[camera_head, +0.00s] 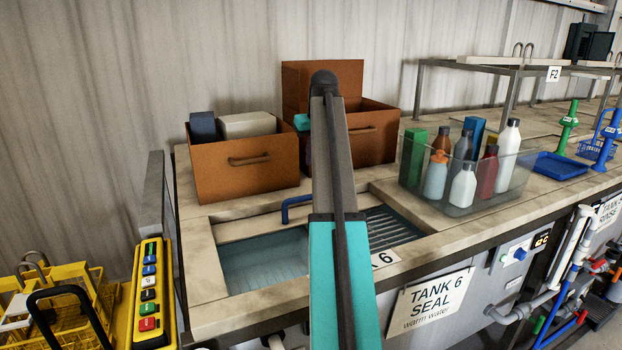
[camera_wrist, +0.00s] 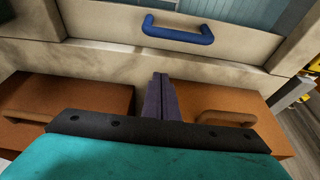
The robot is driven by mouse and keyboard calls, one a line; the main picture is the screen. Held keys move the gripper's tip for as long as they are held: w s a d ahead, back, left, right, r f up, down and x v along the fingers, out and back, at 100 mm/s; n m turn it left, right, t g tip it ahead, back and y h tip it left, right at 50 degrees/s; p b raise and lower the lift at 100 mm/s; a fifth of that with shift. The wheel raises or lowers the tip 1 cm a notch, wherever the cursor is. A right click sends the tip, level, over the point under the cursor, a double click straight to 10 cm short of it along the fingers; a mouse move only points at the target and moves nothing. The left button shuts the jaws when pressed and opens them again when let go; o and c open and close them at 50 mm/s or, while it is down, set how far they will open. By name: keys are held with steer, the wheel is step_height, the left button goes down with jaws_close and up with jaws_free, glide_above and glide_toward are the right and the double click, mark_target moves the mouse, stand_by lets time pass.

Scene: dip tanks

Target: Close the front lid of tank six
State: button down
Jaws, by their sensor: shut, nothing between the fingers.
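Tank six has its sign (camera_head: 432,300) on the front, and its opening shows blue water (camera_head: 262,268) and a ribbed part at the right. A pale lid panel (camera_head: 250,228) lies along the back of the opening, leaving much of the water uncovered. Its blue handle (camera_head: 296,202) stands up from it. In the wrist view the panel (camera_wrist: 100,22) and handle (camera_wrist: 178,37) are at the top, beyond the fingertips. My gripper (camera_wrist: 158,80) is shut and empty, apart from the handle. In the head view my arm hides the gripper and part of the opening.
Two brown boxes with handles, one at the left (camera_head: 225,180) and one behind my arm (camera_head: 378,150), stand behind the tank. A clear bin (camera_head: 455,208) of bottles stands to the right. A yellow button panel (camera_head: 150,300) is at the left.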

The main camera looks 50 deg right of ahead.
steer(key=shift+f, duration=0.1)
step_height(320, 180, down, 10)
steer(key=p, duration=0.4)
steer(key=shift+s, duration=0.35)
stand_by(0.4)
steer(key=shift+a, duration=0.1)
